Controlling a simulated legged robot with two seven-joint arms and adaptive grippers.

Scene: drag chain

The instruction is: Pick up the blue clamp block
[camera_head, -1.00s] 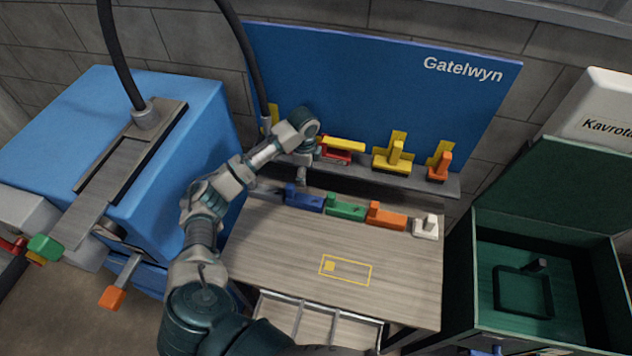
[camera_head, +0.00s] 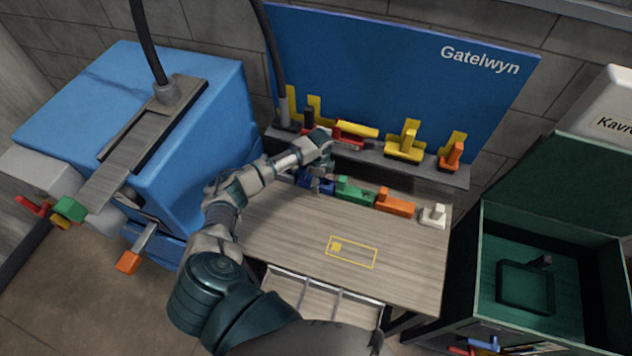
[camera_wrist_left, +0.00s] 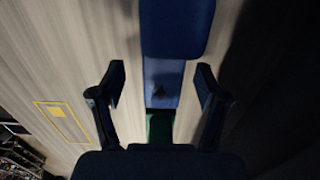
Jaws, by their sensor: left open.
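The blue clamp block (camera_head: 328,188) sits at the back left of the wooden table (camera_head: 285,228), at the left end of a row of blocks. My arm and gripper partly hide it in the head view. My left gripper (camera_head: 318,180) is over this block, pointing down. In the left wrist view, the open fingers (camera_wrist_left: 160,72) stand on either side of the blue block (camera_wrist_left: 178,28), with gaps between fingers and block. I cannot tell the exact height of the fingertips. My right gripper is not in view.
A green block (camera_head: 354,191) is close beside the blue one, then an orange block (camera_head: 395,202) and a white one (camera_head: 434,215). A shelf (camera_head: 430,176) with coloured tools runs behind. The table front, with a yellow outline (camera_head: 352,252), is clear.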

